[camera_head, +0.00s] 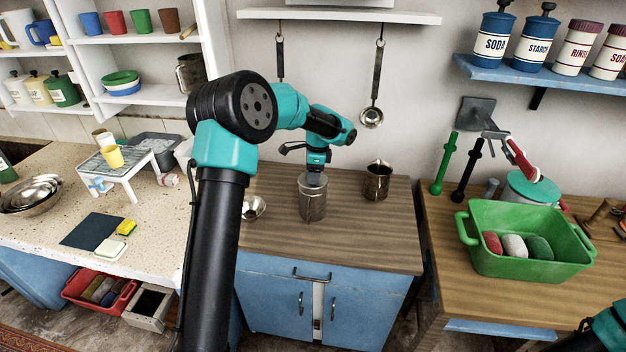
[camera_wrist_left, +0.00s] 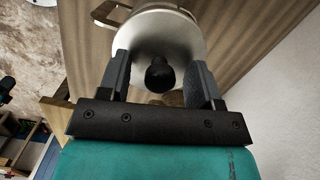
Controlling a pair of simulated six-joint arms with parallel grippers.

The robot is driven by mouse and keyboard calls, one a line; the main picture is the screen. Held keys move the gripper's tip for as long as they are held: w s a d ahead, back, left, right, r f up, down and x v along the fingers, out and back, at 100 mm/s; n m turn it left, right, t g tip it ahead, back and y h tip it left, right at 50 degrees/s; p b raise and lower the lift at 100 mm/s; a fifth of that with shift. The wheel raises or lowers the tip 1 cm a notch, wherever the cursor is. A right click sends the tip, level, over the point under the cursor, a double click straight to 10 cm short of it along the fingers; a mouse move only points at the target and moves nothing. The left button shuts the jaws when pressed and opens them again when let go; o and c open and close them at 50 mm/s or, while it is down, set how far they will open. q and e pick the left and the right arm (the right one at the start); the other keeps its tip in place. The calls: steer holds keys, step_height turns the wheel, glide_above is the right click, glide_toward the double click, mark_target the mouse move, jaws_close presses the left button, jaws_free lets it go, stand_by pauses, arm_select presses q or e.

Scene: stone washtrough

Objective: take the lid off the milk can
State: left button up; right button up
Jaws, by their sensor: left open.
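The milk can (camera_head: 313,200) is a grey metal cylinder standing upright on the wooden top of the blue cabinet. My left gripper (camera_head: 314,175) is right above it, pointing down. In the left wrist view the round metal lid (camera_wrist_left: 158,38) fills the top middle, with a dark knob (camera_wrist_left: 159,76) on it. The open fingers of my left gripper (camera_wrist_left: 166,75) stand on either side of the knob, with a gap to each side. In the head view the fingers hide most of the lid. My right gripper is not in view; only part of my right arm shows at the bottom right.
A metal jug (camera_head: 377,182) stands right of the can, and a small metal vessel (camera_head: 254,208) stands to its left. A ladle (camera_head: 371,116) hangs on the wall behind. The cabinet top (camera_head: 355,240) is clear in front of the can.

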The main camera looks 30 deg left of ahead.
arm_select(q)
steer(key=c, duration=1)
steer(key=shift+r, duration=0.1)
steer(key=shift+r, duration=1.65)
steer(key=s+d+r, duration=0.1)
steer(key=s+d, duration=0.7)
steer(key=s, duration=0.5)
steer(key=shift+s+d+r, duration=0.2)
steer(key=shift+s+r, duration=0.05)
steer(key=shift+s, duration=0.1)
